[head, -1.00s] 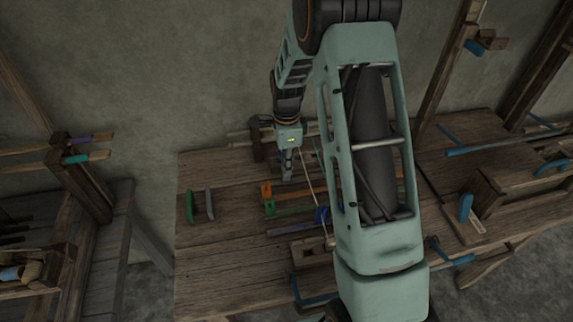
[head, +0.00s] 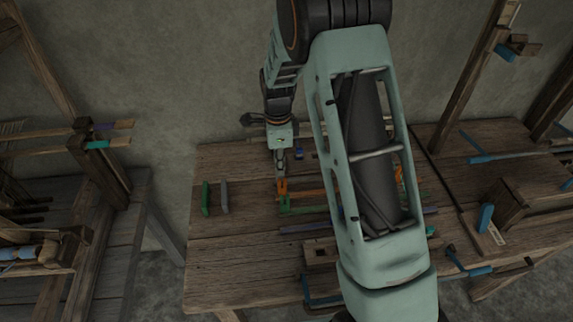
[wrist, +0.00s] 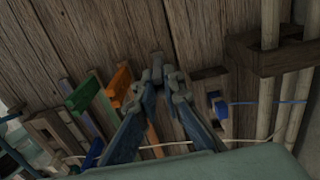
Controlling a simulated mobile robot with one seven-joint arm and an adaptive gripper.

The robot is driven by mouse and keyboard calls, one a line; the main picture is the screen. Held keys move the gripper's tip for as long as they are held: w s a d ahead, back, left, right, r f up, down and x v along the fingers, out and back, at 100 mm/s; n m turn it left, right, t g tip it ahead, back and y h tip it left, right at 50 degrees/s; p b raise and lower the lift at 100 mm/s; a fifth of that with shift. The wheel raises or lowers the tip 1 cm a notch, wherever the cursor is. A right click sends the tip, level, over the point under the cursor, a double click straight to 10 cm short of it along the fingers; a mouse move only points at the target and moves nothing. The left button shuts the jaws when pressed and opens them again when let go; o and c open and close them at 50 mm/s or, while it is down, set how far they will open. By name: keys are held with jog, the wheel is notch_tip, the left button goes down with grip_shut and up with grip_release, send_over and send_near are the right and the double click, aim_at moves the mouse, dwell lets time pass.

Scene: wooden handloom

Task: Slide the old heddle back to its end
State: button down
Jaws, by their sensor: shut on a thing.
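My gripper (head: 280,176) is over the middle of the wooden bench, at the upper end of an orange-ended bar (head: 283,188). In the wrist view the gripper's fingertips (wrist: 157,82) are closed together and shut on a small part, taken to be the old heddle, which they mostly hide. The orange end block (wrist: 118,84) stands just left of the left fingertip; I cannot tell whether they touch. A green end block (wrist: 83,93) stands further left. A blue block (wrist: 220,108) with a blue cord is to the right.
Upright green (head: 206,198) and grey (head: 224,197) pieces stand left on the bench (head: 225,260). A small blue piece (head: 299,153) sits behind my gripper. Pale rods (wrist: 290,90) run along the wrist view's right side. My arm hides much of the bench's right.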

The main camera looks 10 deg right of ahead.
jog(key=shift+a, duration=0.25)
jog(key=c, duration=2)
grip_release()
jog(key=shift+c, duration=0.2)
jog(key=shift+r, duration=0.1)
notch_tip(320, 180, up, 12)
